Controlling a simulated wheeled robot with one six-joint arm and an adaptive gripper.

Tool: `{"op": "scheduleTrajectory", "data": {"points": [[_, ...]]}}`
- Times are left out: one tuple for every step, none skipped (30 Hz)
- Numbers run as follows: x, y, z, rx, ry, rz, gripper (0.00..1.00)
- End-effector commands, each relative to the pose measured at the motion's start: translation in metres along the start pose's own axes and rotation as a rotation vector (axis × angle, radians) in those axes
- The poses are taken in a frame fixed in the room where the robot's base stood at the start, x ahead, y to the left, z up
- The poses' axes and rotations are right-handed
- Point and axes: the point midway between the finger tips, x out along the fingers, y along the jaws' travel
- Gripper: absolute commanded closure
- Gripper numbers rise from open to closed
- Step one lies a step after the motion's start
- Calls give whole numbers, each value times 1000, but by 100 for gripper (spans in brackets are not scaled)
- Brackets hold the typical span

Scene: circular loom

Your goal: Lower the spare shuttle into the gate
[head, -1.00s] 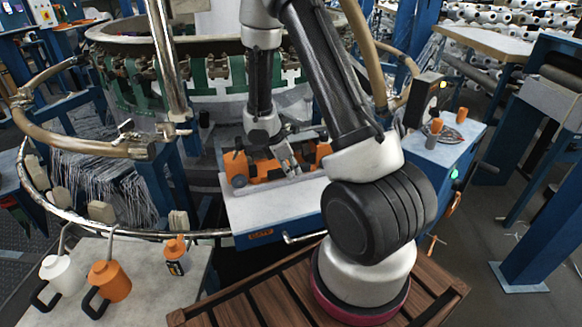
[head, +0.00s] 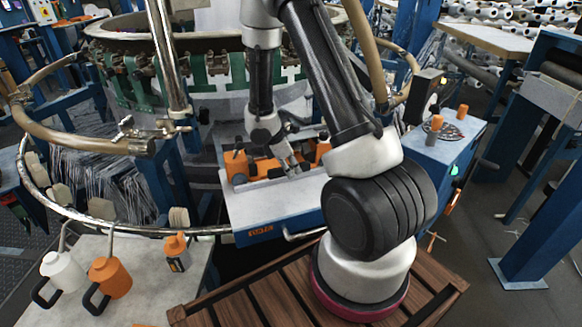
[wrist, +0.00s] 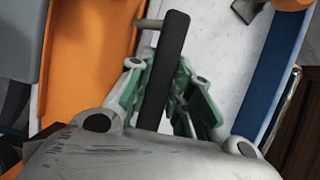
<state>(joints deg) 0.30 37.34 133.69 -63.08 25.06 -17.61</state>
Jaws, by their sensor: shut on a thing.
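My gripper (head: 292,166) points down over the blue-and-white loom station with an orange label on its front (head: 262,230), which I take for the gate. In the wrist view my gripper's green-sided fingers (wrist: 158,98) are shut on a long black bar (wrist: 166,62). A tan peg sits beside the bar's upper end, next to an orange body (wrist: 92,60). I take the bar and orange body for the spare shuttle. Whether its underside touches the station is hidden.
The loom's ring (head: 120,226) curves around the left. A side table (head: 205,262) holds white and orange cans. A blue cabinet (head: 440,150) with orange knobs stands at the right. A chrome post (head: 168,60) rises left of my arm.

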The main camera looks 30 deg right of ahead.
Motion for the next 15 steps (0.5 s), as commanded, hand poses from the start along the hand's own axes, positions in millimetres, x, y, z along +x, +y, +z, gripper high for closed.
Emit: {"op": "scheduleTrajectory", "data": {"points": [[1,0,0,1,0,0,100],[1,0,0,1,0,0,100],[2,0,-1,0,0,0,100],[2,0,-1,0,0,0,100],[3,0,-1,0,0,0,100],[4,0,-1,0,0,0,100],[4,0,-2,0,0,0,100],[5,0,-2,0,0,0,100],[5,0,-2,0,0,1,100],[5,0,-2,1,0,1,100],[5,0,-2,1,0,1,100],[5,0,-2,1,0,1,100],[5,0,-2,1,0,1,100],[6,0,-2,1,0,1,100],[6,0,-2,1,0,1,100]]}}
